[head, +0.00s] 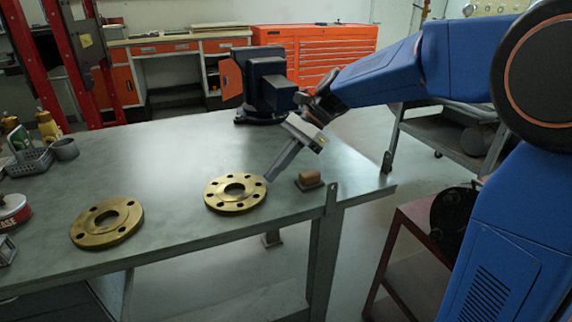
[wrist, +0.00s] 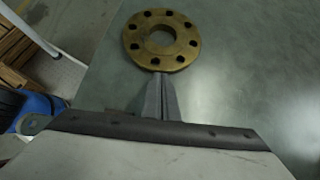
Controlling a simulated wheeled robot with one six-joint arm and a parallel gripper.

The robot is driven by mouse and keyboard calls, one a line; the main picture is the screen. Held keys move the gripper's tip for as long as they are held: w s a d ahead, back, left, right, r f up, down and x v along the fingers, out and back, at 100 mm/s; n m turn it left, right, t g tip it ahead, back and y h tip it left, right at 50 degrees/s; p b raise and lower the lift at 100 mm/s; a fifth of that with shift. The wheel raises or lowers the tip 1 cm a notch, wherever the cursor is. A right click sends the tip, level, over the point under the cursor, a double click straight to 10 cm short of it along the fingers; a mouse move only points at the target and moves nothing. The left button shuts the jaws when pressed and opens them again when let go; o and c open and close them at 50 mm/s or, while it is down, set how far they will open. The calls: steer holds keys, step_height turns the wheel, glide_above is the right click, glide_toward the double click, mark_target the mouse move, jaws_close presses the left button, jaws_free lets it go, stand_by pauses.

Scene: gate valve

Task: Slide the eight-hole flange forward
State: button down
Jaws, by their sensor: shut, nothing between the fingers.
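The eight-hole flange (head: 222,195) is a brass-coloured ring with a large centre hole, lying flat on the grey table near its front edge. In the wrist view the same flange (wrist: 145,45) is at the top, just past the fingertips. My gripper (head: 268,178) is shut and empty, tilted down at the right rim of the flange. In the wrist view my gripper (wrist: 157,78) has its fingers together at the flange's near rim; I cannot tell whether they touch it. A second brass flange (head: 90,231) with fewer holes lies to the left.
A small brown-topped block (head: 309,180) sits right of my gripper near the table edge. A dark vise (head: 262,85) stands at the table's back. A wire basket (head: 30,162) and grey cup (head: 65,149) are at the left. The table (head: 160,150) behind the flanges is clear.

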steer(key=shift+s+a, duration=0.15)
steer(key=shift+a, duration=0.15)
steer(key=shift+s+a, duration=0.25)
steer(key=shift+a, duration=0.25)
steer(key=shift+s+a, duration=0.2)
steer(key=shift+a, duration=0.25)
